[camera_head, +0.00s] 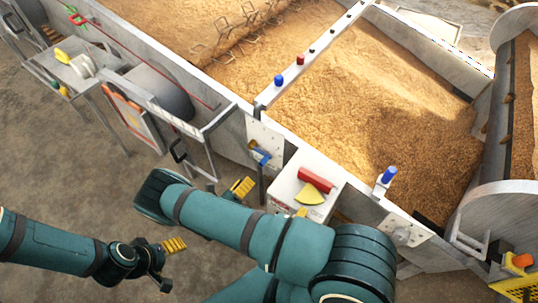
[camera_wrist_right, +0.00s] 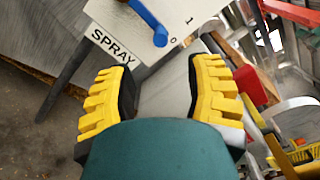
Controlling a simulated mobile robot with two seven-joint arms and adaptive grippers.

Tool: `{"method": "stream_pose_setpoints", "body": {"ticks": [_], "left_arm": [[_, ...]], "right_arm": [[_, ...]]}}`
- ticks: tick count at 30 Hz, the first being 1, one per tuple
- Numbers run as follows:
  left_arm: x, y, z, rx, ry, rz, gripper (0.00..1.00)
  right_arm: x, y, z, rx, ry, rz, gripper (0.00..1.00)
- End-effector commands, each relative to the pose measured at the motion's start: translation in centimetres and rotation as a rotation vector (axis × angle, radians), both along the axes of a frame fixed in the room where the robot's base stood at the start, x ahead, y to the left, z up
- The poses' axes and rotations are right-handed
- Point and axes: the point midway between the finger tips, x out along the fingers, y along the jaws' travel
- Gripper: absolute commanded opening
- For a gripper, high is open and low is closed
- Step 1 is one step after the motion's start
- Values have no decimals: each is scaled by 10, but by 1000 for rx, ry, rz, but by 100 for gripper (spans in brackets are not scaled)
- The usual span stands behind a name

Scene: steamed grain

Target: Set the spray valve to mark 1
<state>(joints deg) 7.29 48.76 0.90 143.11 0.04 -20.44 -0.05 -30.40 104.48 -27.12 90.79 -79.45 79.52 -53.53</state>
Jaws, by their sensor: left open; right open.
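The spray valve is a white plate marked SPRAY (camera_wrist_right: 118,40) with a blue lever (camera_wrist_right: 150,24) in the right wrist view. The lever slants down to the right, its lower end beside mark 0; mark 1 is above and to the right. In the head view the blue lever (camera_head: 260,155) shows on the trough's front wall. My right gripper (camera_wrist_right: 163,75) is open and empty, its fingers short of the plate with the lever beyond the gap. In the head view my arm partly hides it. My left gripper (camera_head: 168,258) is open, low at the left, away from the valve.
A white box with a red handle and yellow sector (camera_head: 310,195) stands right of the valve. The grain-filled trough (camera_head: 330,90) lies behind. A blue knob (camera_head: 388,175) stands on its front rim at right. Metal frames (camera_head: 190,130) stand left; the floor below is clear.

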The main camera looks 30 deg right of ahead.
Motion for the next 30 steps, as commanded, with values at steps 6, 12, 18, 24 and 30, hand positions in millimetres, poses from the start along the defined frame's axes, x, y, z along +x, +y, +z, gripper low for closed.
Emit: {"method": "stream_pose_setpoints", "body": {"ticks": [6, 12, 18, 24, 30], "left_arm": [[1, 0, -3, 0, -1, 1, 72], [1, 0, -8, 0, -4, 1, 72], [2, 0, -11, 1, -6, 1, 72], [3, 0, -14, 1, -7, 2, 72], [3, 0, -14, 1, -7, 2, 72]], "right_arm": [[12, -33, 0, -1, 0, -6, 52], [27, -69, -1, 1, 0, -5, 52], [41, -101, -1, 2, -1, -5, 52], [48, -118, -1, 2, -1, -4, 52], [50, -123, 0, 1, 0, -2, 52]]}}
